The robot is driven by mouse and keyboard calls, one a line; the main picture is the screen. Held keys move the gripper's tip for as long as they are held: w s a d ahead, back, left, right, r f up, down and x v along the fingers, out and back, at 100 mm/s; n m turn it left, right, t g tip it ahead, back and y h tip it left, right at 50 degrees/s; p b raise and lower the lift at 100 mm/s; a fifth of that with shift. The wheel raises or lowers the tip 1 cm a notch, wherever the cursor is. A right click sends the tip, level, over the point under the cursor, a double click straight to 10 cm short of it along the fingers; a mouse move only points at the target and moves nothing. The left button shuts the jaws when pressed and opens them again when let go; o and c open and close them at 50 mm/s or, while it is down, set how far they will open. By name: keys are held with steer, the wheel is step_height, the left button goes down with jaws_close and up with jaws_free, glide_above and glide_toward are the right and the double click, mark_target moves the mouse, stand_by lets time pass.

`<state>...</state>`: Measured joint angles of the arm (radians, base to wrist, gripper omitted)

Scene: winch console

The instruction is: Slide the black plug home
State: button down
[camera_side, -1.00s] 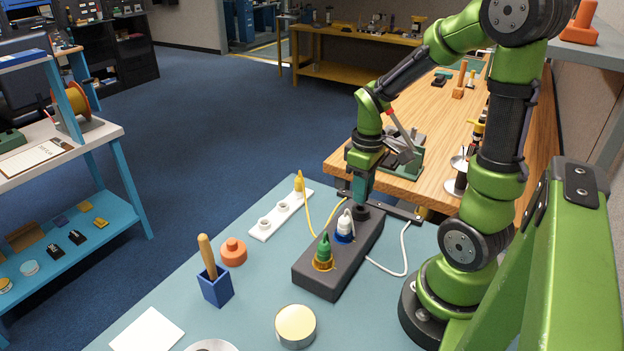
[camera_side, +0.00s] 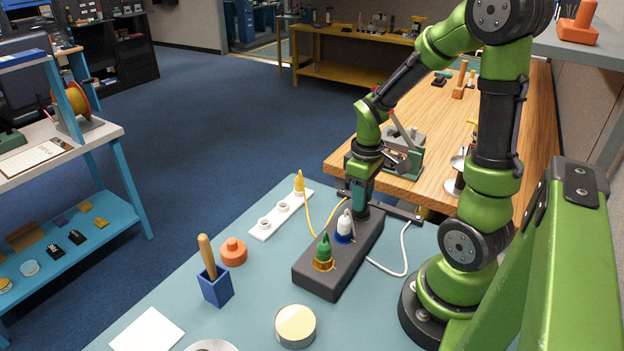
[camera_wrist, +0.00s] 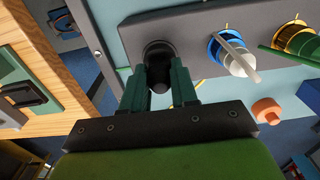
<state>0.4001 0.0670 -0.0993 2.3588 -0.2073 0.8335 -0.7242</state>
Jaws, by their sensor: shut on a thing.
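The dark grey console block (camera_side: 318,276) lies on the blue-green table. My gripper (camera_wrist: 159,78) is over its far end, with its green fingers shut on the black plug (camera_wrist: 159,70). In the wrist view the plug stands between the fingertips at a round dark socket in the block. In the side view my gripper (camera_side: 357,200) points down there and hides most of the plug. I cannot tell how deep the plug sits. A white plug (camera_side: 345,227) in a blue ring and a green plug (camera_side: 324,248) in a yellow ring stand in the same block.
A white strip (camera_side: 265,229) with a yellow plug (camera_side: 299,182) lies to the left. A white cable (camera_side: 405,250) curves right of the block. An orange knob (camera_side: 233,252), a blue holder (camera_side: 215,287) and a round tin (camera_side: 295,326) stand nearer the front.

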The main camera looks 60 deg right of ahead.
steer(key=shift+f, duration=0.2)
steer(key=c, duration=0.8)
jaws_free()
step_height(320, 180, up, 17)
steer(key=shift+f, duration=0.1)
steer(key=a+m+t, duration=0.1)
steer(key=a+t, duration=0.1)
steer(key=a, duration=0.3)
steer(key=a+m+t+y, duration=0.1)
steer(key=a+t, duration=0.1)
steer(key=a, duration=0.3)
steer(key=a+m+t+y, duration=0.1)
steer(key=a+m+t, duration=0.1)
steer(key=a, duration=0.4)
steer(key=shift+s+a+t, duration=0.1)
steer(key=shift+s+t, duration=0.15)
steer(key=shift+t, duration=0.35)
